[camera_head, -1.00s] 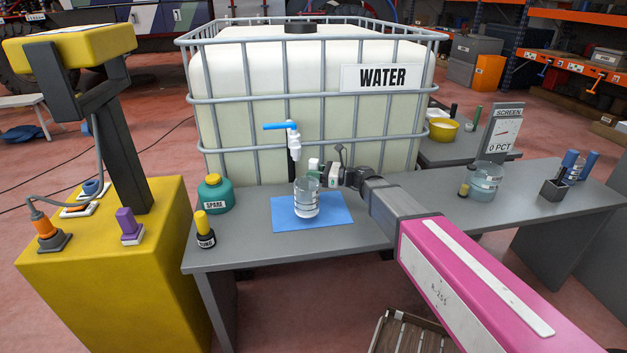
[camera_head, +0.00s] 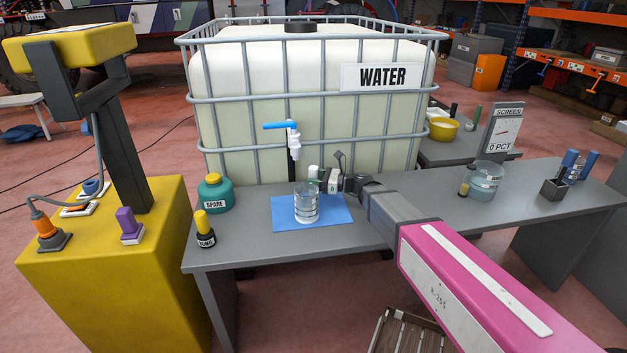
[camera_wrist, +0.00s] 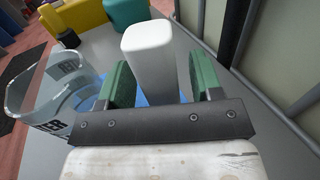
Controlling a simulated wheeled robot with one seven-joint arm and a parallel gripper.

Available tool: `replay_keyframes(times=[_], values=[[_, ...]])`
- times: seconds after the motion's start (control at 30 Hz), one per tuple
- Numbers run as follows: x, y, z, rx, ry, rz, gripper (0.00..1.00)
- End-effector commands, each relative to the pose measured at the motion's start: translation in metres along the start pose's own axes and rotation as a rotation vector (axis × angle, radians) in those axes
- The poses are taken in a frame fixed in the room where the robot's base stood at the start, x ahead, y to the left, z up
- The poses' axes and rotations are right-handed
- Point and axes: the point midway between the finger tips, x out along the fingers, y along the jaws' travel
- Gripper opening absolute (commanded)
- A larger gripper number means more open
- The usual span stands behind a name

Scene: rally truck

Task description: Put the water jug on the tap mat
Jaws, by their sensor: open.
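The water jug (camera_head: 306,207) is clear with a label and stands upright on the blue tap mat (camera_head: 341,216), in front of and below the tap (camera_head: 294,147). In the wrist view the jug (camera_wrist: 45,98) is at the left, partly cut off. My gripper (camera_head: 322,178) is just behind and right of the jug. In the wrist view its green fingers (camera_wrist: 161,72) are apart on both sides of an upright white block (camera_wrist: 147,60), which appears to be the jug's handle. A gap shows at the right finger; contact at the left one is unclear.
A green SPARE jug (camera_head: 216,194) and a yellow-capped bottle (camera_head: 204,229) stand left of the mat. The caged water tank (camera_head: 300,100) rises close behind.

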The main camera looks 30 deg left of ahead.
Motion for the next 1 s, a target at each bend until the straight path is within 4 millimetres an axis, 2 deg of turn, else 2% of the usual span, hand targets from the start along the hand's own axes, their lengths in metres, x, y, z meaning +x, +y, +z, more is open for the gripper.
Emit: replay_keyframes(times=[0.17,0.6,0.8,1.0], values=[[-0.014,0.000,0.002,0.000,0.001,-0.002,0.59],[-0.097,0.000,0.002,0.000,0.000,-0.002,0.59],[-0.116,0.000,0.002,0.000,0.001,-0.001,0.59],[-0.120,0.000,0.002,0.000,0.000,0.001,0.59]])
